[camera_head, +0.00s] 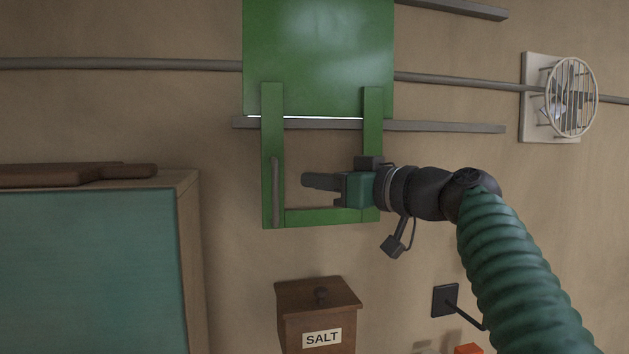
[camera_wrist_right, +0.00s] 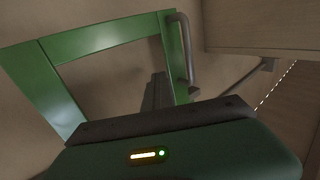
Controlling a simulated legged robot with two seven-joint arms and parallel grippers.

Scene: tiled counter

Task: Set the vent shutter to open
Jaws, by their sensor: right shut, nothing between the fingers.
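The vent shutter is a green panel (camera_head: 318,50) on the wall, with a green open frame (camera_head: 325,216) hanging below it. A thin bright line shows under the panel's lower edge. A grey bar handle (camera_head: 275,190) is on the frame's left post; it also shows in the right wrist view (camera_wrist_right: 188,48). My right gripper (camera_head: 306,181) is shut and empty in front of the frame. Its fingertips point left, just right of the handle, and seem apart from it. In the right wrist view the dark fingers (camera_wrist_right: 157,92) are beside the left post. My left gripper is not in view.
Grey rails (camera_head: 450,127) run along the wall behind the shutter. A caged fan (camera_head: 571,98) is at the right. A wooden salt box (camera_head: 319,312) is below the frame. A teal-fronted cabinet (camera_head: 90,270) with a wooden board (camera_head: 70,175) on top stands at the left.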

